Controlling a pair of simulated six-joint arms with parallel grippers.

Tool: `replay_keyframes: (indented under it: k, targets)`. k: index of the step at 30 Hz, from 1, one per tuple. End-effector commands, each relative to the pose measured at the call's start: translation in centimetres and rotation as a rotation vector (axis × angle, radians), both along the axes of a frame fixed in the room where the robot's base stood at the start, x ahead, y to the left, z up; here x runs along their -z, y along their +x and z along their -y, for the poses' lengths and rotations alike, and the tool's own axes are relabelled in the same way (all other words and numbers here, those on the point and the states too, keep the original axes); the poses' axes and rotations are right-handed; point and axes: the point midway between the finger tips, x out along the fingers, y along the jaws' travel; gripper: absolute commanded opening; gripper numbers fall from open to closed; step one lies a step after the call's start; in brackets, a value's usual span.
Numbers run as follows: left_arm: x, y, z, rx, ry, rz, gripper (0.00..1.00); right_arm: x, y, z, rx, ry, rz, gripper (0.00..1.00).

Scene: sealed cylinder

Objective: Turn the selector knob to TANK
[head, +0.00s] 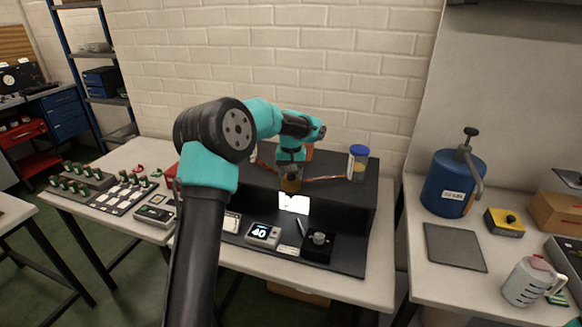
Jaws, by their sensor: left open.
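A dark block with a round grey knob (319,238) sits on the front part of the black bench fixture; I take it to be the selector knob. Its markings are too small to read, so I cannot tell where it points. My left gripper (290,168) is at the raised black step, behind and above the knob and well apart from it. My right gripper is not in view.
A blue-lidded jar (358,163) stands on the black step (345,200). On the right table are a blue tank with a pump (450,185), a yellow box (505,222) and a measuring jug (528,282).

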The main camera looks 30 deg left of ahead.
Motion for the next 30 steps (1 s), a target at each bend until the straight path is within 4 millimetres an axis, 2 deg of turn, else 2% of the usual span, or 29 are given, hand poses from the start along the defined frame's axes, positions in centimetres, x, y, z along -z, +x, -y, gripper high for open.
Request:
replay_keyframes:
  k: [8,30]
  targets:
    - [-2.2,0.1,0.0,0.000,0.000,0.003,0.57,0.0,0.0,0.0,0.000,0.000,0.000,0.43]
    - [-15.7,0.1,0.0,0.000,0.000,0.003,0.57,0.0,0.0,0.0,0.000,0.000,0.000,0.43]
